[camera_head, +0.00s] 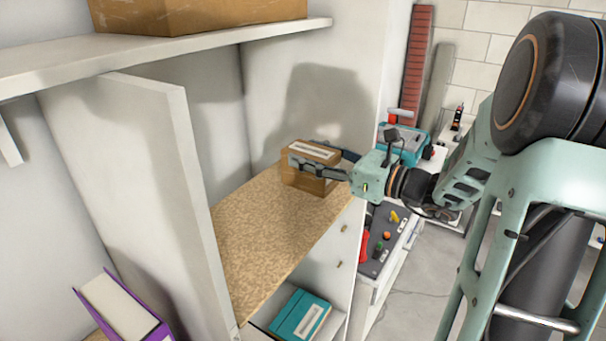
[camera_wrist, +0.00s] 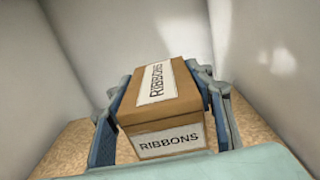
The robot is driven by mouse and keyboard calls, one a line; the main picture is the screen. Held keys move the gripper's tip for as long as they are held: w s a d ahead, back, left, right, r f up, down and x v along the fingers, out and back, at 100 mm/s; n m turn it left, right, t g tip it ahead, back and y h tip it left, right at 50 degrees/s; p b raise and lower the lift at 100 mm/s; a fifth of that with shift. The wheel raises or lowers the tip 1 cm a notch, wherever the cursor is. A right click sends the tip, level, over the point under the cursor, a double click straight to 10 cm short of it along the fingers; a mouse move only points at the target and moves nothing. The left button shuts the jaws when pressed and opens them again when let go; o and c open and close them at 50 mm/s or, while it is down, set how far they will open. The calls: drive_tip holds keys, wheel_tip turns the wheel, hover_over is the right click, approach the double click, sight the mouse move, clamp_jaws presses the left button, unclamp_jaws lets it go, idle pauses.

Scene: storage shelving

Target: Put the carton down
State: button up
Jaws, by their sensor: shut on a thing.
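The carton (camera_head: 308,178) is a small brown box with white labels. In the wrist view the carton (camera_wrist: 160,112) shows labels reading "RIBBONS" on its top and near side. My gripper (camera_head: 318,167) is shut on the carton, with one finger on each side of it. The carton is upright, over the cork-coloured shelf board (camera_head: 262,232) near its back right end. I cannot tell whether its underside touches the board.
A white upright panel (camera_head: 165,190) bounds the board on the left, and a cabinet wall (camera_head: 285,90) stands behind. An upper shelf (camera_head: 130,60) holds a large brown box (camera_head: 200,12). A teal binder (camera_head: 300,315) lies in a compartment below. The board's front left part is clear.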

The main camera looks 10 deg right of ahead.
sight(334, 183)
drive_tip(key=shift+w+a+f+b, duration=0.2)
drive_tip(key=shift+w+f+b, duration=0.15)
drive_tip(key=shift+f, duration=0.25)
drive_tip(key=shift+w+a+f+b, duration=0.15)
drive_tip(key=shift+w+f+b, duration=0.1)
drive_tip(key=shift+w+f, duration=0.25)
drive_tip(key=shift+w+f+b, duration=0.1)
drive_tip(key=shift+f+b, duration=1.3)
drive_tip(key=shift+f, duration=0.25)
drive_tip(key=shift+f, duration=0.1)
drive_tip(key=o, duration=1.3)
drive_tip(key=shift+f, duration=0.1)
drive_tip(key=shift+r, duration=0.25)
drive_tip(key=b+v, duration=0.2)
drive_tip(key=v, duration=1)
